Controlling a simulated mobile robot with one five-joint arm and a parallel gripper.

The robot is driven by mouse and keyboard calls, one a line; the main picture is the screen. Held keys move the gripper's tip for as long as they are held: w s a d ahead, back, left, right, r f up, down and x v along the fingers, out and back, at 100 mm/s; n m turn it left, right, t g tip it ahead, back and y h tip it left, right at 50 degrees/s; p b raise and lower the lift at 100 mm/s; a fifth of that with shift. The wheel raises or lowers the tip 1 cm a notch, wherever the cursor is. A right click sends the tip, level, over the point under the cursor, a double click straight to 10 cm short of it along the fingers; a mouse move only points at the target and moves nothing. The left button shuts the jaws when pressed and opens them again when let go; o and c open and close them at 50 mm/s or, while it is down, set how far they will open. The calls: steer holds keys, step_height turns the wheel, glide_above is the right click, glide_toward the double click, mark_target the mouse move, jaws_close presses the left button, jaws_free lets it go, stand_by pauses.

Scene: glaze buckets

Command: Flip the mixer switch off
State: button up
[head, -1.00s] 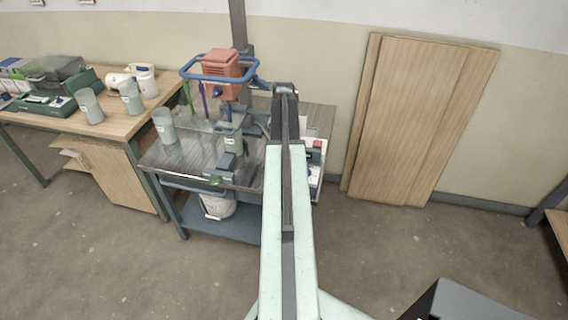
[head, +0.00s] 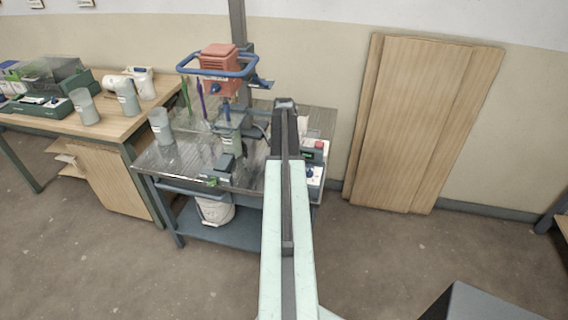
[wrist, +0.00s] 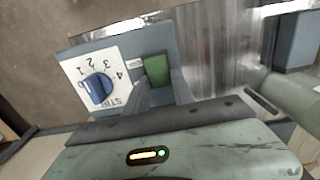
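The mixer (head: 221,68) has an orange motor head and a blue ring handle. It stands over the metal-topped bench. In the wrist view, a control panel has a blue dial (wrist: 96,89) on a white plate marked with numbers and "STIR". Beside the dial is a green switch (wrist: 157,69). My gripper (wrist: 160,82) is close to the switch. Its two grey fingers are apart, with the green between them in the picture, and nothing is held. I cannot tell if they touch it. In the head view, my arm hides the gripper and green switch; the dial (head: 310,172) shows.
A red button (head: 319,145) sits behind the dial. A grey cup (head: 160,127) and a dark block (head: 225,162) stand on the bench (head: 180,163). A white bucket (head: 215,211) is on the lower shelf. Wooden boards (head: 420,125) lean on the wall.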

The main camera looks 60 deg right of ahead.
jaws_close()
steer(key=shift+s+a+h, duration=0.2)
steer(key=shift+a+h, duration=0.35)
steer(key=shift+h, duration=0.25)
steer(key=shift+a+t+h+b, duration=0.1)
steer(key=shift+t+h+b, duration=0.45)
steer(key=shift+h, duration=0.65)
steer(key=shift+w+r, duration=0.1)
steer(key=o, duration=0.7)
jaws_free()
